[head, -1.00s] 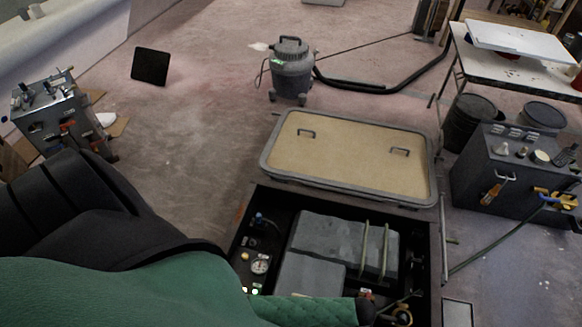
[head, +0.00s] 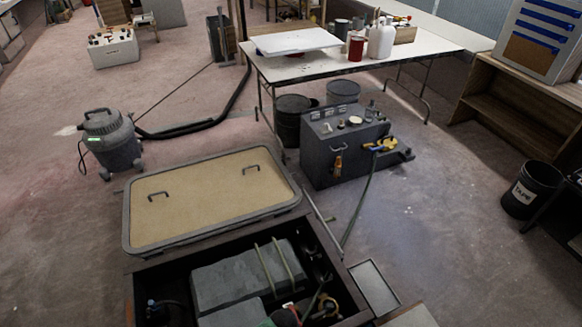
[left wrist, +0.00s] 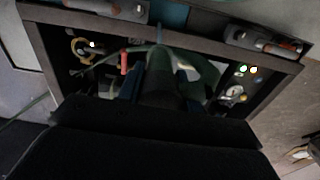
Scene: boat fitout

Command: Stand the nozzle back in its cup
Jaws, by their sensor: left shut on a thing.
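In the left wrist view my left gripper (left wrist: 160,88) is shut on a dark, greenish tapered thing (left wrist: 160,68) with a thin tip, over the open box. I cannot tell for sure whether this is the nozzle. A green curved piece, perhaps hose, shows beside it. In the head view only a bit of green and dark red shows at the bottom edge, and the grip is hidden. A yellow and blue fitting (head: 384,146) sits on the dark grey machine (head: 340,165), with a green hose (head: 362,205) running down from it. I cannot make out the cup. My right gripper is out of view.
The open black box (head: 345,308) holds grey blocks (head: 240,275), with a gauge (left wrist: 233,93) inside. Its tan lid (head: 210,200) lies behind it. A vacuum (head: 110,145) stands left, a white table (head: 350,68) behind, a black bin (head: 530,190) right.

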